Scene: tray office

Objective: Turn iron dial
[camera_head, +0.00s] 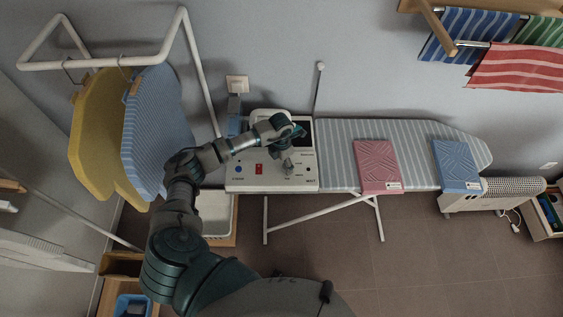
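A white iron station (243,180) stands at the left end of the striped ironing board (330,133). Its sloped front panel carries a grey dial (288,164), a red switch (259,168) and a blue button (239,169). My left gripper (299,130) is over the back part of the station, above and behind the dial in the picture. It appears apart from the dial. Its fingers are small and dark here, so I cannot tell whether they are open. It hides part of the station's top. My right gripper is out of view.
Yellow (92,140) and blue striped (155,125) garments hang from a white rack at left. A wall socket (237,84) is behind the station. A heater (490,194) stands at right.

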